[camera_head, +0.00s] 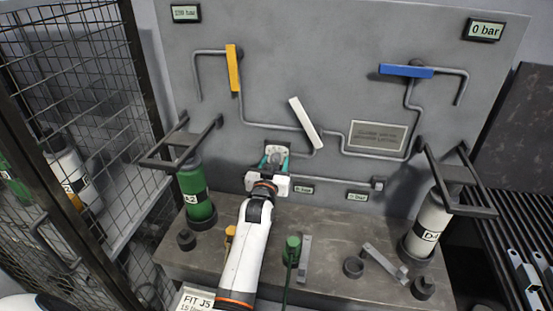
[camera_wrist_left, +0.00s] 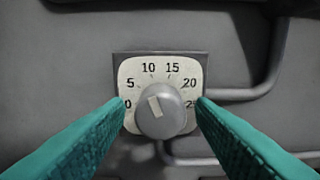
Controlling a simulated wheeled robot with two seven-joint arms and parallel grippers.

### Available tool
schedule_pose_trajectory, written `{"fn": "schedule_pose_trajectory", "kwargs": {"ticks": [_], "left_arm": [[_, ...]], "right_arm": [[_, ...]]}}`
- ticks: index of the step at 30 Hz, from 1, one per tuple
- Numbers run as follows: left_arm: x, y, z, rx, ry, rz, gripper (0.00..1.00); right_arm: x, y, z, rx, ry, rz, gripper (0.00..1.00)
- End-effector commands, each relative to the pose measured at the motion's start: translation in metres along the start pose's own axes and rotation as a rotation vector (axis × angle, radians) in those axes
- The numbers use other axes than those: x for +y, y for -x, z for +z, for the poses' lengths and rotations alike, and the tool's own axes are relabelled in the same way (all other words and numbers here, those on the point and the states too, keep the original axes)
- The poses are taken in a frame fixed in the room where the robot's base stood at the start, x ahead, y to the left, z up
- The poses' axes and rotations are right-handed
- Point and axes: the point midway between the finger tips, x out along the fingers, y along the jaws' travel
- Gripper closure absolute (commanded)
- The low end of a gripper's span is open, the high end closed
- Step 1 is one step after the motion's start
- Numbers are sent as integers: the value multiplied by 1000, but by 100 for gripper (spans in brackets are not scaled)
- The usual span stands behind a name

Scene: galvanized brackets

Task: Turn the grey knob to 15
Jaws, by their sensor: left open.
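The grey knob (camera_wrist_left: 160,118) sits on a pale square dial (camera_wrist_left: 135,70) numbered 0 to 25 in the left wrist view. Its white pointer mark tilts up and slightly left, toward about 10. My left gripper (camera_wrist_left: 161,104) is open, its teal fingers on either side of the knob, with no clear contact visible. In the head view my left gripper (camera_head: 274,160) is at the wall panel in front of the dial and hides most of it. My right gripper is not in view.
The grey panel carries pipes with a yellow lever (camera_head: 234,68), a white lever (camera_head: 305,123) and a blue lever (camera_head: 406,71). A display (camera_head: 485,30) reads 0 bar. A green cylinder (camera_head: 196,192) and a white cylinder (camera_head: 430,229) stand on the ledge. A mesh cage (camera_head: 85,80) is at left.

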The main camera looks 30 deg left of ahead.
Motion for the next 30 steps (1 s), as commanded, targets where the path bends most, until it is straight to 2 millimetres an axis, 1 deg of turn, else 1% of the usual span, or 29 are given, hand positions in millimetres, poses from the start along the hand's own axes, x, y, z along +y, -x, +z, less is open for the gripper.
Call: {"fn": "schedule_pose_trajectory", "kwargs": {"ticks": [5, 6, 8, 9, 11, 12, 14, 23, 30], "left_arm": [[0, 0, 0, 0, 0, 0, 50], [0, 0, 0, 0, 0, 0, 53], [0, 0, 0, 0, 0, 0, 63], [0, 0, 0, 0, 0, 0, 70], [0, 0, 0, 0, 0, 0, 79], [0, 0, 0, 0, 0, 0, 86], [0, 0, 0, 0, 0, 0, 94], [0, 0, 0, 2, -40, 0, 94], [1, 0, 1, 2, -182, 0, 94]], "right_arm": [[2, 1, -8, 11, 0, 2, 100], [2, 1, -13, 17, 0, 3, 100], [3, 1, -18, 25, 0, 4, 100], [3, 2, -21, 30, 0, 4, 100], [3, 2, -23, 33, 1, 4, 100], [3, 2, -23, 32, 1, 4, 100], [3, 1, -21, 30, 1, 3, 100], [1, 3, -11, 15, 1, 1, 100], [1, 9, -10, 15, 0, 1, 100]]}}
